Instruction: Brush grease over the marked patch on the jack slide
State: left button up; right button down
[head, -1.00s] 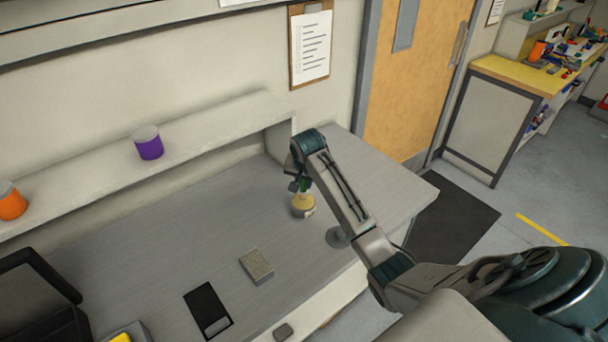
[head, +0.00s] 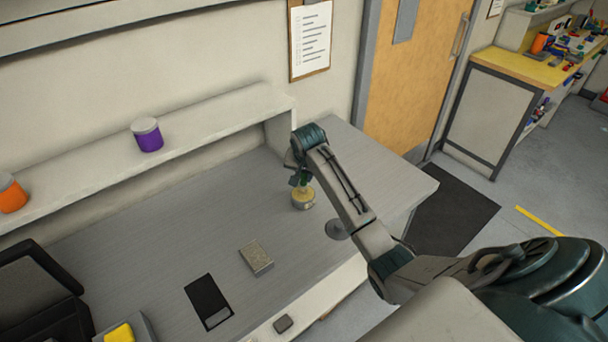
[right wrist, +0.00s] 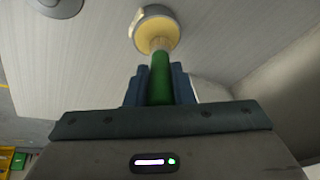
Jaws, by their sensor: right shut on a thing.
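My right gripper (head: 300,176) is shut on the green handle of a brush, over the right part of the grey bench. In the right wrist view the green brush handle (right wrist: 161,78) stands between the blue fingers. Its far end meets a round pot with pale yellow contents (right wrist: 156,32). The same pot (head: 303,200) stands on the bench just under the gripper in the head view; the brush tip's depth in it cannot be told. A flat grey block (head: 256,258) and a black plate with a grey end (head: 208,300) lie nearer. No marked patch is clear. My left gripper is out of view.
A purple tin (head: 147,135) and an orange tin (head: 11,194) stand on the shelf (head: 210,130) behind. A yellow item (head: 119,333) and a dark case-like object (head: 38,290) are at lower left. A grey disc (head: 337,229) shows beside my arm.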

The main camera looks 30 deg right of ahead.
jog(key=shift+f, duration=0.6)
dwell(1.2)
jog(key=shift+r, duration=3.55)
jog(key=shift+s+f, duration=0.1)
